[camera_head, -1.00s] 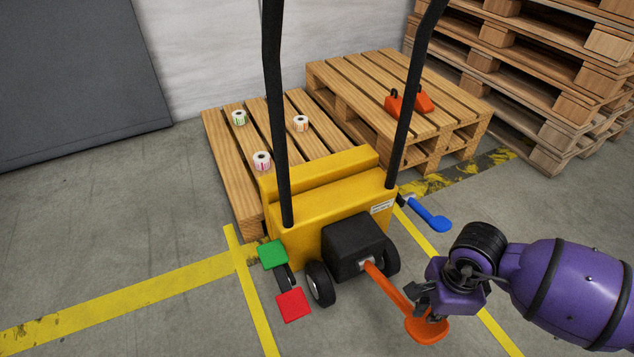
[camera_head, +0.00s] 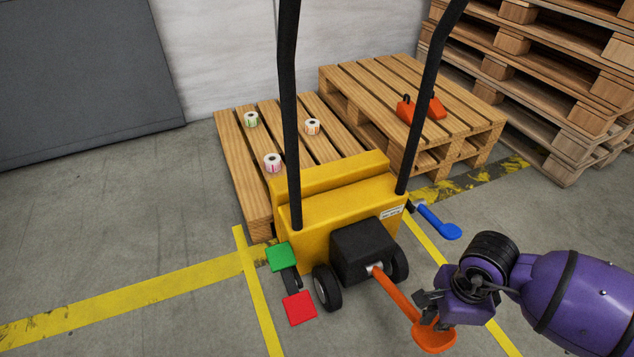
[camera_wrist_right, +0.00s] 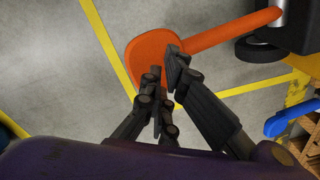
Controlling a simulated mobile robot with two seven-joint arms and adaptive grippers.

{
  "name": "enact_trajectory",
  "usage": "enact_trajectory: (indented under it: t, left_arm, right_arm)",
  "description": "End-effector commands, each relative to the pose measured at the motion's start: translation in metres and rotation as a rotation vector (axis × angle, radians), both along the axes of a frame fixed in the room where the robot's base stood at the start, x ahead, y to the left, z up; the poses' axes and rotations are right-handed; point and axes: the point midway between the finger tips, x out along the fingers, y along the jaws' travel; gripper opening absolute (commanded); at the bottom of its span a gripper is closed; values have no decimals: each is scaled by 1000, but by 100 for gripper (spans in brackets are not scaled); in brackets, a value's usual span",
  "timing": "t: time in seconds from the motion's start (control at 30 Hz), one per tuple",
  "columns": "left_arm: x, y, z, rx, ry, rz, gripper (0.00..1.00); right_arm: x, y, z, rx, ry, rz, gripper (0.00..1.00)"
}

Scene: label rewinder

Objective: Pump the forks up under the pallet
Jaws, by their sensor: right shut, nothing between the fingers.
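A yellow pallet truck (camera_head: 340,208) with two black upright bars stands against the near end of a low wooden pallet (camera_head: 234,160). The forks are hidden. An orange pump pedal (camera_head: 396,296) sticks out from the black box at the truck's front, and its round pad (camera_head: 434,340) is low over the floor. My right gripper (camera_head: 428,312) is shut and empty, right above the pad. In the right wrist view its fingertips (camera_wrist_right: 168,72) overlap the orange pad (camera_wrist_right: 140,50); I cannot tell whether they touch. My left gripper is not in view.
Several label rolls, one white and pink (camera_head: 272,163), stand on the pallet. Green (camera_head: 281,257) and red (camera_head: 299,308) pedals are at the truck's left, a blue lever (camera_head: 438,222) at its right. Raised pallets (camera_head: 470,125) bear orange pieces; a tall pallet stack (camera_head: 560,70) stands behind.

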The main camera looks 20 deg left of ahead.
Motion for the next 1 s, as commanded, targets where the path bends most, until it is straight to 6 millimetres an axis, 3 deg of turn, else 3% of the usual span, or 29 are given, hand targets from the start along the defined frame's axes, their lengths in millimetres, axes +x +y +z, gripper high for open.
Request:
enact_trajectory:
  t: [0.37,1.0]
  left_arm:
    - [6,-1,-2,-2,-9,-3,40]
    - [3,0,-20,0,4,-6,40]
  right_arm:
    - [0,0,-2,0,0,0,0]
    - [-2,0,-39,0,5,0,0]
